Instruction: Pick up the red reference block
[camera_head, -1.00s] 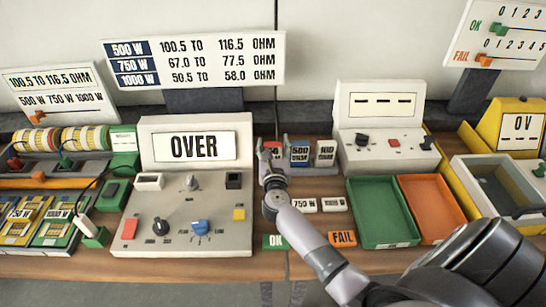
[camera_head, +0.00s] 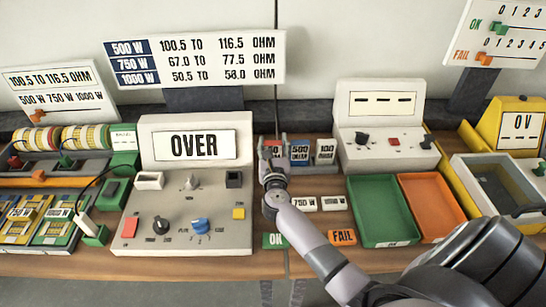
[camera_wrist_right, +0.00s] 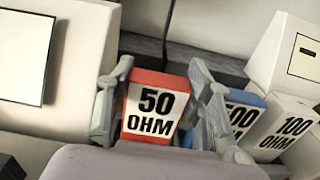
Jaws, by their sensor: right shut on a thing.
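The red reference block (camera_wrist_right: 152,108), with a white face marked 50 OHM, stands between the fingers of my right gripper (camera_wrist_right: 161,74) in the right wrist view. The fingers are shut on its two sides. In the head view the right gripper (camera_head: 272,146) is at the left end of the block row, behind the small white labels, and largely hides the red block. I cannot tell whether the block is lifted off its support. My left gripper is not in view.
Right beside the held block stand the blue 500 OHM block (camera_head: 300,153) and the white 100 OHM block (camera_head: 325,152). The meter reading OVER (camera_head: 196,146) is close on the left. A grey display unit (camera_head: 384,150), green tray (camera_head: 380,240) and orange tray (camera_head: 430,232) are on the right.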

